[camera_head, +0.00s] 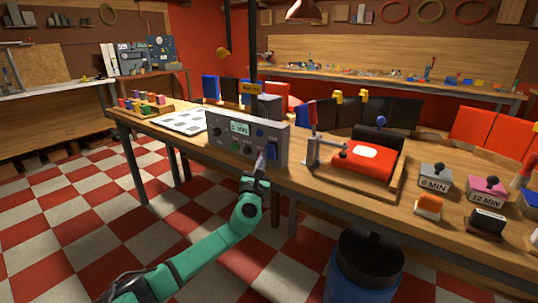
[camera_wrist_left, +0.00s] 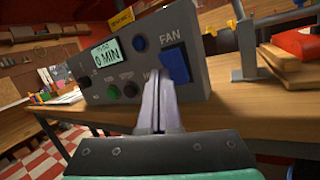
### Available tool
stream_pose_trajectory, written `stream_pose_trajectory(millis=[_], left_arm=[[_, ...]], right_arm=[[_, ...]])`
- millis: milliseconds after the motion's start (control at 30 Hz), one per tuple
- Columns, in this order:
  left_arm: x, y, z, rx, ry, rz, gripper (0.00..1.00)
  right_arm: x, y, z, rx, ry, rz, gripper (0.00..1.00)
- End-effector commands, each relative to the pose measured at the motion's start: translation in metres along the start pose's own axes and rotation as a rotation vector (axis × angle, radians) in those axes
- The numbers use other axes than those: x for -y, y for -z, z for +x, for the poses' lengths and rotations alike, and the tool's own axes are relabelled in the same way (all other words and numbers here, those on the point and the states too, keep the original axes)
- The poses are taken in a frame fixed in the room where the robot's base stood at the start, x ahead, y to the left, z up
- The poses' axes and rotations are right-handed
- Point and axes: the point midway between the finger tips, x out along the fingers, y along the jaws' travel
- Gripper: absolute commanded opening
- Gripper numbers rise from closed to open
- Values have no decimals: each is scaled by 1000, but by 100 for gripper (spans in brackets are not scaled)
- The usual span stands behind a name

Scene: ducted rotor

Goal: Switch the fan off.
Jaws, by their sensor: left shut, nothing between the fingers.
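A grey control box (camera_head: 225,128) stands at the front edge of the wooden bench. In the left wrist view the box (camera_wrist_left: 203,82) carries a large blue switch (camera_wrist_left: 175,65) under the word FAN. The switch also shows in the head view (camera_head: 273,150), at the panel's right end. I cannot tell which way it is set. My left gripper (camera_head: 263,158) is shut and empty, its fingertips (camera_wrist_left: 158,78) at the panel just left of and below the switch. I cannot tell whether they touch it. My right gripper is out of view.
The box has a display (camera_wrist_left: 107,53) reading 0 MIN, with several round buttons and knobs. A dark blue bin (camera_head: 362,275) stands on the floor in front of the bench.

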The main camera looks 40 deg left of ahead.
Motion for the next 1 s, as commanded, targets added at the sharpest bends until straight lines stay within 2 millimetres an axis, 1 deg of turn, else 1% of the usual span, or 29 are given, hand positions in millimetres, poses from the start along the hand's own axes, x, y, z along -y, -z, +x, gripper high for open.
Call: stream_pose_trajectory(millis=[233,500,700,800,1000], left_arm=[[-1,-1,-1,0,0,0,0],[-14,-17,-18,-1,2,2,0],[-24,-25,-31,-1,1,1,0],[-25,-26,-35,0,1,1,0],[-25,-25,-35,1,0,0,0]], right_arm=[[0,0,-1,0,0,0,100],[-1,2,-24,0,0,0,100],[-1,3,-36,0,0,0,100],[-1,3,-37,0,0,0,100],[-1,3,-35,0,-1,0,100]])
